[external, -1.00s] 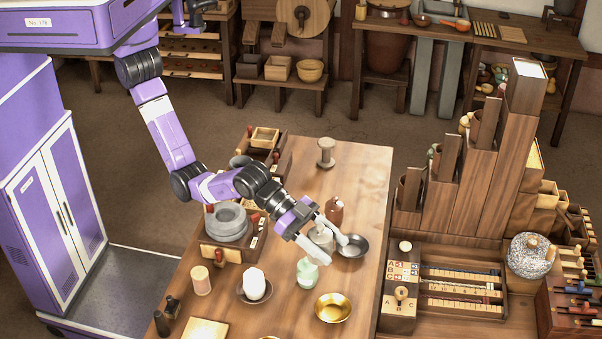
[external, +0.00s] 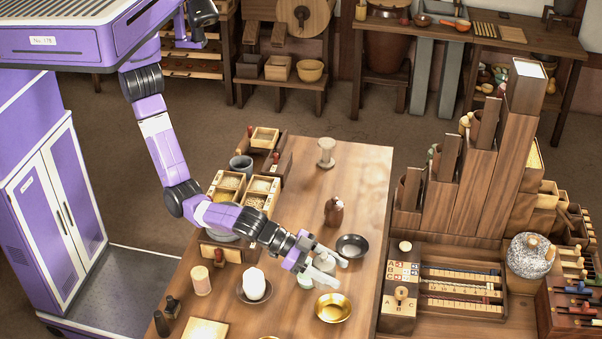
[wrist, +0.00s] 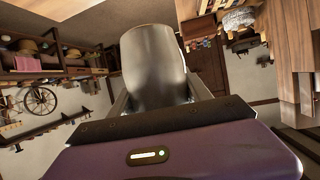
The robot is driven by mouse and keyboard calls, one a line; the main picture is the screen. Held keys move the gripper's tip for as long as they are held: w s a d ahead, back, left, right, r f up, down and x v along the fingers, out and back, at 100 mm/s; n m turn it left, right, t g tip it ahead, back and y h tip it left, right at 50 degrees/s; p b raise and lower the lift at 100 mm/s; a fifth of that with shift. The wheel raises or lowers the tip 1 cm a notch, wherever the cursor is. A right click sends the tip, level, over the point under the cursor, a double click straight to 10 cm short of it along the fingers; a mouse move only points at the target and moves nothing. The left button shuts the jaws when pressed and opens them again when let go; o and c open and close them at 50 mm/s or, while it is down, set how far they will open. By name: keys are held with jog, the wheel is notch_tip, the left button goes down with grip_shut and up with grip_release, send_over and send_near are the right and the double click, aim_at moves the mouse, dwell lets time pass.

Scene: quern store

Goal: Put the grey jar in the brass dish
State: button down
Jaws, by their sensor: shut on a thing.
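The grey jar (external: 324,265) is between the fingers of my gripper (external: 327,262), which is shut on it. In the wrist view the jar (wrist: 152,70) fills the middle, a smooth grey cylinder with a rounded end, gripped between the two fingers. The brass dish (external: 333,308) is a shiny gold round bowl on the table, empty, just below the held jar in the external picture. The jar appears to be held above the table, apart from the dish; its exact height is hard to tell.
A dark dish with a white lump (external: 254,286) lies left. The table (external: 345,180) is clear at the back right.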

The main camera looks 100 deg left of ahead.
notch_tip(320, 180, down, 13)
jog(key=shift+r+b, duration=0.15)
jog(key=shift+b, duration=0.15)
jog(key=shift+f+b, duration=0.3)
jog(key=shift+b, duration=0.1)
jog(key=shift+f+b, duration=0.35)
jog(key=shift+b, duration=0.1)
jog(key=shift+c, duration=2.4)
grip_release()
